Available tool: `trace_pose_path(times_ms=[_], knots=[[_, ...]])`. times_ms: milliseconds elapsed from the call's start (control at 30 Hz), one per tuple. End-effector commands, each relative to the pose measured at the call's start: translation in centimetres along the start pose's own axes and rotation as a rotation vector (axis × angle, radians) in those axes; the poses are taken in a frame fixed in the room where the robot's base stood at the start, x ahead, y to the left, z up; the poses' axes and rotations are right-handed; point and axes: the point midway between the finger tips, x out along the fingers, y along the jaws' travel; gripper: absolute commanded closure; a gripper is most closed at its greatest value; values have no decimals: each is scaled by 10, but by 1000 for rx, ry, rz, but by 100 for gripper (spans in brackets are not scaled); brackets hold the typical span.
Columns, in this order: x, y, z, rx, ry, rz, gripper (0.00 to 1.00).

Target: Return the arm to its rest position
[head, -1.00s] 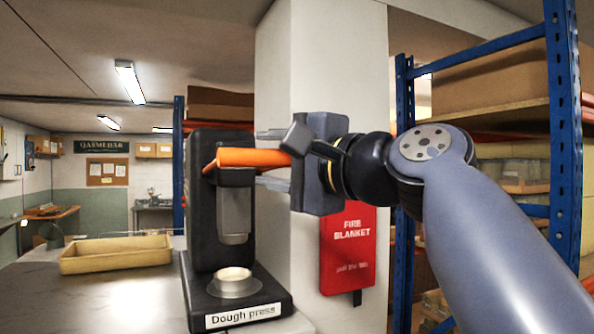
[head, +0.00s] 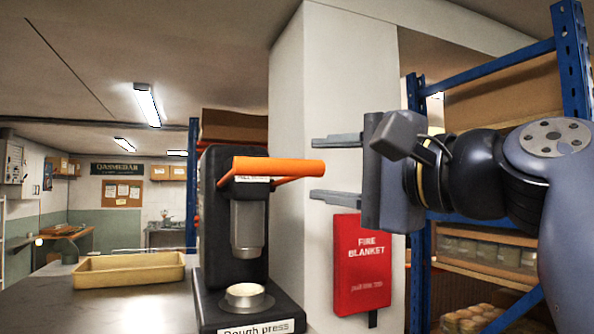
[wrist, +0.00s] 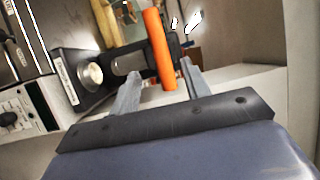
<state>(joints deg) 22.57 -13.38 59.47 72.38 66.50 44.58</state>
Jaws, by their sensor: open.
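My gripper (head: 335,168) is open and empty in the head view. Its two parallel fingers point left, to the right of the dough press (head: 208,230). My arm reaches in from the right edge of the head view.
A white pillar (head: 318,80) with a red fire blanket case (head: 362,270) stands behind my gripper. Blue shelving (head: 418,260) with boxes and jars is at the right. A yellow tray (head: 130,271) sits on the grey counter (head: 110,308) at the left.

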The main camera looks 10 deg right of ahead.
Motion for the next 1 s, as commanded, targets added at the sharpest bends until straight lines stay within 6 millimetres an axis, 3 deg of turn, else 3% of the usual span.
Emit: trace_pose_path(times_ms=[467, 1000], knots=[[4, 0, 0, 2, -1, 1, 55], [51, -1, 0, 4, -4, 2, 55]])
